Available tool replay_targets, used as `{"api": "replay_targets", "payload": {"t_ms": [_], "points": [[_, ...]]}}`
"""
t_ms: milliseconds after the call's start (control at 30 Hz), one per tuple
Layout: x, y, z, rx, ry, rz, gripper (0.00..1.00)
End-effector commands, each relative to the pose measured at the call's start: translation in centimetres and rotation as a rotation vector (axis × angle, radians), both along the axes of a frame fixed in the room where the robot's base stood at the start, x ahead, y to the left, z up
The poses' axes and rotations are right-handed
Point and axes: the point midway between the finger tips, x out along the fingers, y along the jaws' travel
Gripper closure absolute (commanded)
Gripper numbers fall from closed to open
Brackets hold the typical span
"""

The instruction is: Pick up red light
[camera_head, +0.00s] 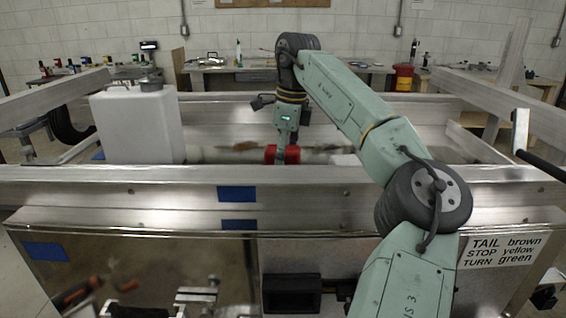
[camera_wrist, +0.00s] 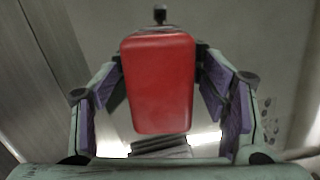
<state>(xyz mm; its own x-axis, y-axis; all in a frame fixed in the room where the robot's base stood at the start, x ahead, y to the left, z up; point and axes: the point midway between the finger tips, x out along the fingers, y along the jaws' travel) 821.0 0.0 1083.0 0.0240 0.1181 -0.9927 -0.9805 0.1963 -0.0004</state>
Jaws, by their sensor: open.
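The red light (camera_wrist: 158,85) is a rounded red block with a small dark stem at its far end, and it fills the middle of the wrist view. My gripper (camera_wrist: 160,70) is open, with one purple-padded finger on each side of the light. Narrow gaps seem to show beside it, but I cannot tell whether either finger touches. In the head view the red light (camera_head: 293,154) shows behind the trailer's front rail, and my gripper (camera_head: 282,150) points down over it, hiding its middle.
The aluminium front rail (camera_head: 120,192) with blue tape crosses in front of the light. A white plastic tank (camera_head: 140,125) stands to its left. A sign with wire colours (camera_head: 503,249) is on the trailer at the right. A bench with tools (camera_head: 215,64) stands behind.

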Motion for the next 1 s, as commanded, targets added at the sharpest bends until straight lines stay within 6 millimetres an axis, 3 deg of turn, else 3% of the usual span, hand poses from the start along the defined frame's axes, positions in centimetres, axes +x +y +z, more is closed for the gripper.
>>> {"api": "replay_targets", "payload": {"t_ms": [900, 1000], "points": [[0.0, 0.01, 0.01, 0.0, 0.001, 0.0, 0.91], [0.0, 0.01, 0.04, 0.0, 0.001, 0.0, 0.91]]}}
